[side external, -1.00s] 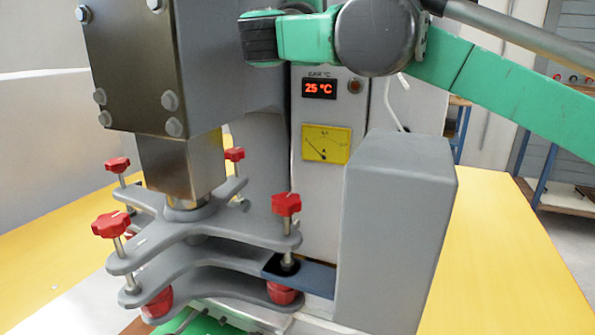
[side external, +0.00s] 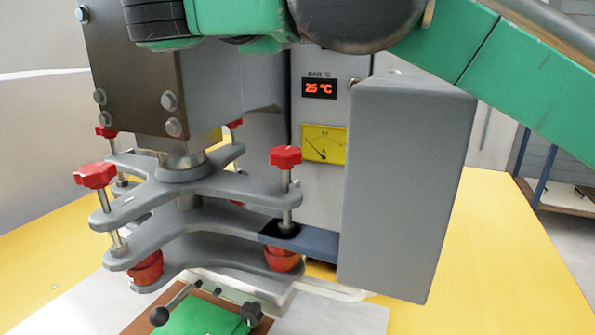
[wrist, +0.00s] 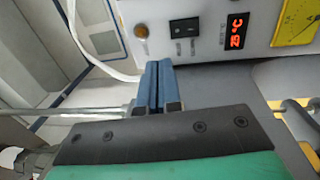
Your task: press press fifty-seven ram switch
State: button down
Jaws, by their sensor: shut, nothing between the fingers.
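In the wrist view my gripper (wrist: 158,66) shows as two blue fingers side by side, shut and empty. Its tips overlap the lower edge of the white control panel (wrist: 210,12); I cannot tell whether they touch. I cannot read which is the ram switch. The press's grey clamp plates (side external: 200,181) with red knobs show in the side external view. I cannot make out my fingers there.
The panel also has an amber lamp (wrist: 141,31), a red 25 °C display (wrist: 236,30) and a yellow meter (wrist: 296,22). A tall grey box (side external: 405,190) stands right of the clamp plates. A green block (side external: 210,318) lies below them. The yellow table (side external: 500,255) is clear at right.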

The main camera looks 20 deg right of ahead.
jog(key=shift+s+a+r, duration=0.2)
jog(key=shift+s+a, duration=0.95)
jog(key=shift+s, duration=0.05)
jog(key=w+d+f+m+g+y, duration=0.2)
jog(key=d+y, duration=0.1)
jog(key=d, duration=0.4)
jog(key=w+d+f+m+g+y, duration=0.1)
jog(key=d+f+m+g+y, duration=0.1)
jog(key=d, duration=0.4)
jog(key=s+d+f+m+y, duration=0.5)
jog(key=d+m+y, duration=0.2)
jog(key=d+m, duration=0.2)
jog(key=s+f+n+g+y, duration=0.1)
jog(key=s+f+n, duration=0.1)
jog(key=f, duration=0.9)
jog(key=s+f+n+g, duration=0.1)
jog(key=s+f, duration=0.4)
jog(key=f, duration=0.5)
jog(key=shift+s+a+f+n+g+y, duration=0.2)
jog(key=shift+s+f+n+g+y, duration=0.1)
jog(key=shift+f+n+g+y, duration=0.15)
jog(key=shift+r, duration=0.1)
